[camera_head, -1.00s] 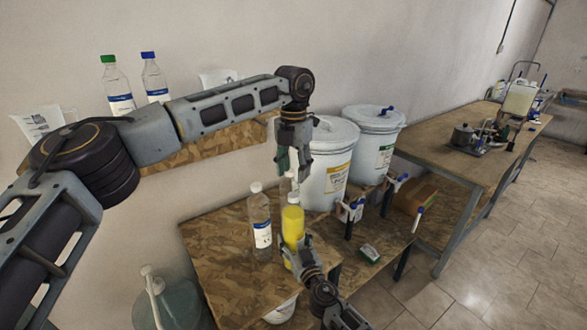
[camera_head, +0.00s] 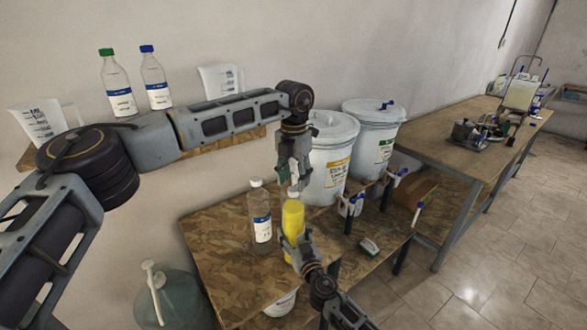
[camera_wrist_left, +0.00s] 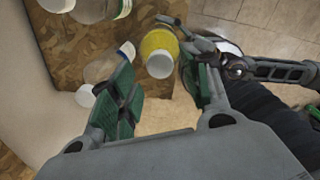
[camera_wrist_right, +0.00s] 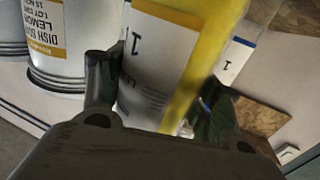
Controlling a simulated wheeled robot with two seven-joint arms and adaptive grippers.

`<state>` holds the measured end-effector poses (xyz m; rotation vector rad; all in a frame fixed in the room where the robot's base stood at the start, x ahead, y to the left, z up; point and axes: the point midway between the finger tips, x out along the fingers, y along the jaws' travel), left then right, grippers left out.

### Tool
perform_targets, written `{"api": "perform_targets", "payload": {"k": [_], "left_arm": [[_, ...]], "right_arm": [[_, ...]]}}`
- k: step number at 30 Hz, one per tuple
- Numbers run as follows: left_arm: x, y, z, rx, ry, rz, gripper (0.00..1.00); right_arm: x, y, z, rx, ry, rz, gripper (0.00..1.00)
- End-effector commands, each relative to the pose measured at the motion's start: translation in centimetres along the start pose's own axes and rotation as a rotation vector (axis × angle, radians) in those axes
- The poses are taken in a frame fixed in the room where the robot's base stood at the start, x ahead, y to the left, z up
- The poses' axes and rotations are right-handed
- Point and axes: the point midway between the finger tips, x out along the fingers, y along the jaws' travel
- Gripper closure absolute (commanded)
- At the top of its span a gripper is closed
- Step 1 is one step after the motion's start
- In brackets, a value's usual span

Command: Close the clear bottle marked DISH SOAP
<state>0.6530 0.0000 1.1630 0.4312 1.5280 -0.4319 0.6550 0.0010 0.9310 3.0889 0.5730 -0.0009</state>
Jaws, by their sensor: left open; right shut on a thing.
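The clear bottle with yellow liquid (camera_head: 293,217) stands upright near the table's right edge. Its label shows in the right wrist view (camera_wrist_right: 147,92), but the words DISH SOAP cannot be read there. A white cap (camera_wrist_left: 160,64) is at its top; whether it is tight cannot be told. My right gripper (camera_head: 296,246) is shut on the bottle's body from the near side. My left gripper (camera_head: 293,184) points down from above, open, with its fingers around or just above the cap. In the left wrist view the cap shows between the fingers, and no contact can be seen.
A clear bottle with a white cap (camera_head: 260,216) stands close on the left. Two white drums (camera_head: 331,160) (camera_head: 372,140) with taps stand behind right. A shelf with bottles and jugs is behind my left arm.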

Motion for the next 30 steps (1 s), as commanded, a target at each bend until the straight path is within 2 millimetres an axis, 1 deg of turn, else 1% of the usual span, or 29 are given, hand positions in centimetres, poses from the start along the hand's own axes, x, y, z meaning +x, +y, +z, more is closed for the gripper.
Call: {"api": "perform_targets", "payload": {"k": [3,9,13,21,22,23,30], "left_arm": [[1.3,0.1,0.0,-0.001,0.001,0.000,0.52],[2.9,0.1,0.0,-0.001,0.001,0.001,0.52],[3.2,0.1,0.0,-0.001,0.001,0.000,0.52],[3.3,0.1,0.0,-0.001,0.000,0.000,0.52],[3.3,0.1,0.0,-0.001,0.000,0.000,0.53],[3.3,0.1,0.0,-0.001,0.000,0.000,0.57],[3.3,0.1,0.0,-0.001,0.000,0.000,0.88]], "right_arm": [[0.0,0.0,-0.1,0.000,0.001,0.000,1.00],[0.0,0.0,-0.1,0.000,0.001,0.000,1.00],[0.0,0.0,-0.1,0.000,0.001,0.000,1.00],[0.0,0.0,-0.1,0.000,0.001,0.000,1.00],[0.0,0.0,-0.1,0.000,0.001,0.000,1.00],[0.0,0.0,-0.1,0.000,0.001,0.000,1.00],[0.0,0.0,-0.1,0.000,0.001,0.000,1.00]]}}
